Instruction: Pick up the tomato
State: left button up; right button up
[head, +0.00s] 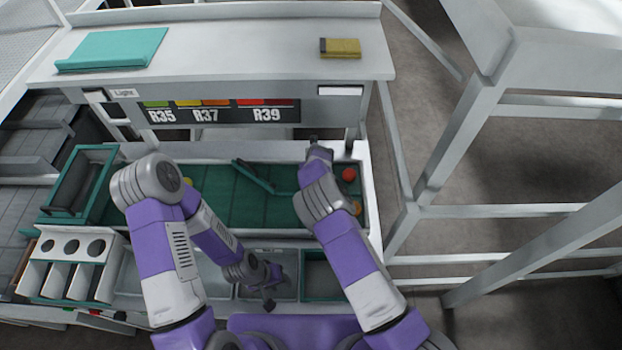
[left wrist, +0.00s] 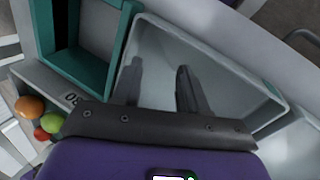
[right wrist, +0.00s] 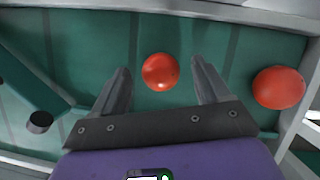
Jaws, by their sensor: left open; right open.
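In the right wrist view a red tomato (right wrist: 160,72) lies on the green sorting surface (right wrist: 200,40), ahead of and between the open fingers of my right gripper (right wrist: 162,82). I cannot tell whether they touch it. A second red tomato (right wrist: 278,88) lies to the right, outside the fingers. In the head view my right gripper (head: 317,147) is over the back of the green surface, partly hidden by its wrist. A red tomato (head: 348,174) shows right of it. My left gripper (head: 270,288) is open and empty over a grey bin (left wrist: 228,72).
A green slanted bar (head: 252,176) crosses the sorting surface. An orange tomato (head: 357,208) lies at its right end. Grey and green bins (head: 322,268) line the front. Above stands a shelf (head: 240,55) with a teal folder and a yellow item. Several tomatoes (left wrist: 30,107) show in the left wrist view.

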jog(key=shift+w+f, duration=0.15)
jog(key=shift+f, duration=0.2)
jog(key=shift+r, duration=0.1)
jog(key=c, duration=0.9)
jog(key=shift+o, duration=0.2)
